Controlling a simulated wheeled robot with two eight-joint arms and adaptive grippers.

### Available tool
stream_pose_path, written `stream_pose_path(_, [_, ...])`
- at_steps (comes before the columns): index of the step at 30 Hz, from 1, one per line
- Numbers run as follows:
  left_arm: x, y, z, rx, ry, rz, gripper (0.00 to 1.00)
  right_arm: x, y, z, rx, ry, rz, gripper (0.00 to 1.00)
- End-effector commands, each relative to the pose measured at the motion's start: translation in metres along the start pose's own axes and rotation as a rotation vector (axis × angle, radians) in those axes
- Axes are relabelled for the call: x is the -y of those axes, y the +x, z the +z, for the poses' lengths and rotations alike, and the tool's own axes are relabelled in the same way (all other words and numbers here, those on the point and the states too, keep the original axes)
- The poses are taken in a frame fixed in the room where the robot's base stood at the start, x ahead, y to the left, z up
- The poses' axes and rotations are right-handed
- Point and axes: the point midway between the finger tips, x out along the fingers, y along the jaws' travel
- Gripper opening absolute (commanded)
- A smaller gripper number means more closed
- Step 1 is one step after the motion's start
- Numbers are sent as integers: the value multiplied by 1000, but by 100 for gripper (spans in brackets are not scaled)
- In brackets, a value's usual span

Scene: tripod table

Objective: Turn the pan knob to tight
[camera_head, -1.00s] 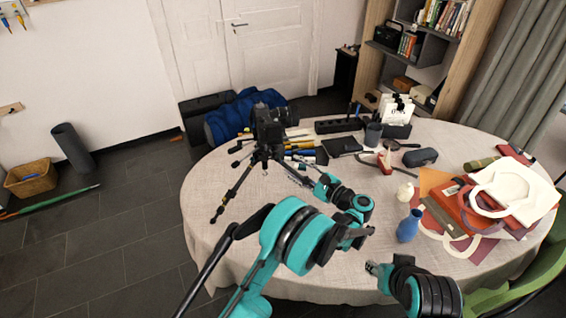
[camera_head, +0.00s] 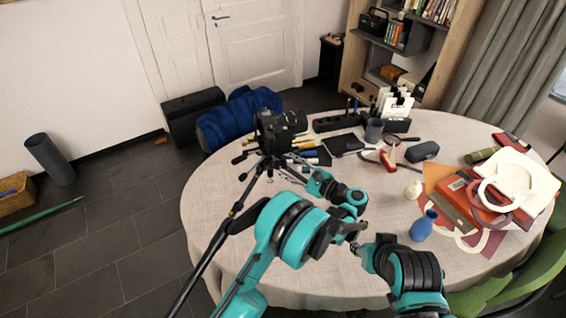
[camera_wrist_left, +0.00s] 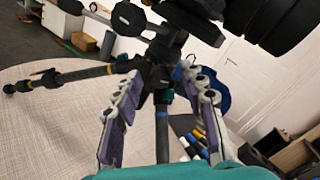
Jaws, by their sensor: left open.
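A black camera (camera_head: 280,128) sits on a black tripod (camera_head: 268,165) at the table's left back. In the left wrist view the camera's dark body (camera_wrist_left: 270,20) fills the top right, and the tripod's dark head (camera_wrist_left: 158,65) is in the middle, with handle-like parts above it. I cannot tell which part is the pan knob. My left gripper (camera_head: 290,174) is beside the tripod; in the wrist view its purple-padded fingers (camera_wrist_left: 164,82) are open, either side of the tripod's central part. I cannot see contact. My right arm (camera_head: 410,265) is at the front; its gripper is unclear.
The round table (camera_head: 320,270) has a light cloth.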

Motion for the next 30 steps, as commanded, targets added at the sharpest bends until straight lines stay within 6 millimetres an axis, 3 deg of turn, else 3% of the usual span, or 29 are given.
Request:
stream_pose_path(2, [0,0,0,0,0,0,41,0,0,0,0,0,0,40])
stream_pose_path(7, [0,0,0,0,0,0,2,0,0,0,0,0,0,40])
stream_pose_path(8, [0,0,0,0,0,0,0,0,0,0,0,0,0,40])
stream_pose_path(20, [0,1,0,0,49,1,0,0,2,2,0,0,0,40])
stream_pose_path(30, [0,1,-1,0,274,0,0,0,10,7,0,0,0,40])
